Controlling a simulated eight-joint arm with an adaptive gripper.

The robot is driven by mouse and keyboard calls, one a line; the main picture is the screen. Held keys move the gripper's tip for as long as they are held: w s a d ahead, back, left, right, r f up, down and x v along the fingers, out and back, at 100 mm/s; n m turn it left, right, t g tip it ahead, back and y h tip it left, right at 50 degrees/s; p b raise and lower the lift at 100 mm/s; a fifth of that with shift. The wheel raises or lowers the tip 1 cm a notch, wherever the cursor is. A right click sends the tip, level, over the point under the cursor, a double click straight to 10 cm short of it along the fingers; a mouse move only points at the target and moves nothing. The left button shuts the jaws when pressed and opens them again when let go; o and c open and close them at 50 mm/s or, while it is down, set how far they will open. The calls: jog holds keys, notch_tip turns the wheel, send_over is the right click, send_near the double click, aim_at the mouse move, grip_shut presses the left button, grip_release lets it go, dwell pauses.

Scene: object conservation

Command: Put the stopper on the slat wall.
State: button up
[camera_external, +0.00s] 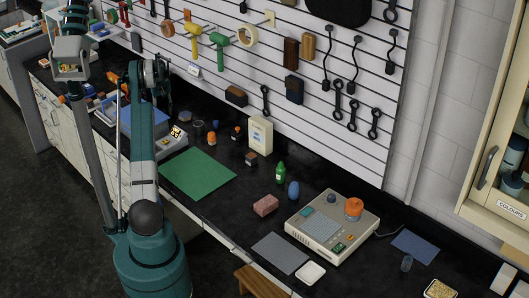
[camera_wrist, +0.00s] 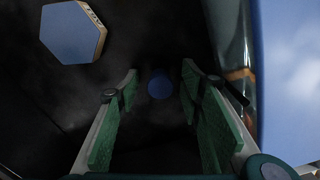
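My gripper (camera_wrist: 160,72) is open in the wrist view, with its two green-padded fingers apart and nothing held between them. A small round blue thing (camera_wrist: 160,86) shows on the dark surface beyond the fingertips, in line with the gap. It may be the stopper, but I cannot tell for sure. The white slat wall (camera_external: 345,157) runs along the back of the bench in the external view, with tools and blocks hanging on it. My gripper's fingers are not clear in the external view, where my arm covers part of the left bench.
A hexagonal block with a blue top (camera_wrist: 72,33) lies left of the fingers. A large blue surface (camera_wrist: 290,85) is close on the right. On the black bench, a green mat (camera_external: 197,172), a cream box (camera_external: 260,138) and a grey machine (camera_external: 333,228) stand farther right.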

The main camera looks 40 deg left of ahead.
aim_at(164, 111)
jog(key=shift+c, duration=0.6)
jog(key=c, duration=0.8)
jog(key=shift+r, duration=0.1)
jog(key=shift+r, duration=4.95)
jog(key=shift+c, duration=0.3)
